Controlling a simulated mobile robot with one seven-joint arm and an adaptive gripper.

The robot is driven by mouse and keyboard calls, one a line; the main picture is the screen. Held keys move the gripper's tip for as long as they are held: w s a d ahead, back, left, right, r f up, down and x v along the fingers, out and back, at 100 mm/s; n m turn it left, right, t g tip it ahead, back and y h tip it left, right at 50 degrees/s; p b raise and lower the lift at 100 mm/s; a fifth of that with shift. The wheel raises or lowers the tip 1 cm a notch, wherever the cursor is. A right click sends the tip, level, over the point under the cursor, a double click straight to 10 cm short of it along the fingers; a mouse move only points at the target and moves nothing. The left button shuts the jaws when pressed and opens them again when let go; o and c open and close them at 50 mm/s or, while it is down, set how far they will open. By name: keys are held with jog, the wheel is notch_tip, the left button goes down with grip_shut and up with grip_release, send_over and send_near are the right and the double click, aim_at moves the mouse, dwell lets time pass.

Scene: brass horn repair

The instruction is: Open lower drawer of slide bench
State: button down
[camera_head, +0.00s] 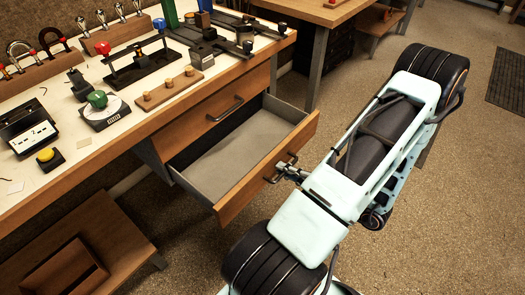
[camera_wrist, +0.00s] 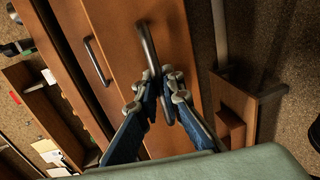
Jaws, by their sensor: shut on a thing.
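The slide bench (camera_head: 40,188) stands at the left in the head view, with tools on its top. Its lower drawer (camera_head: 235,150) is pulled well out; its grey inside is visible and looks empty. My gripper (camera_head: 284,172) is at the lower drawer's front. In the wrist view my gripper (camera_wrist: 165,82) is shut on the dark bar handle (camera_wrist: 147,48) of the lower drawer. The upper drawer (camera_head: 200,115) is closed, and its handle (camera_head: 225,108) also shows in the wrist view (camera_wrist: 97,60).
A low wooden shelf (camera_head: 120,235) is at the lower left in the head view. Another bench (camera_head: 310,12) stands at the back. Speckled floor (camera_head: 440,220) is open to the right. A dark mat (camera_head: 507,78) lies at the far right.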

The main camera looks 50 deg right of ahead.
jog(key=f+v, duration=0.1)
jog(key=v, duration=0.6)
jog(key=shift+s+f, duration=0.2)
jog(key=shift+s, duration=0.25)
jog(key=shift+d, duration=0.1)
jog(key=c, duration=2.3)
grip_release()
jog(key=shift+c, duration=0.2)
jog(key=v, duration=1.2)
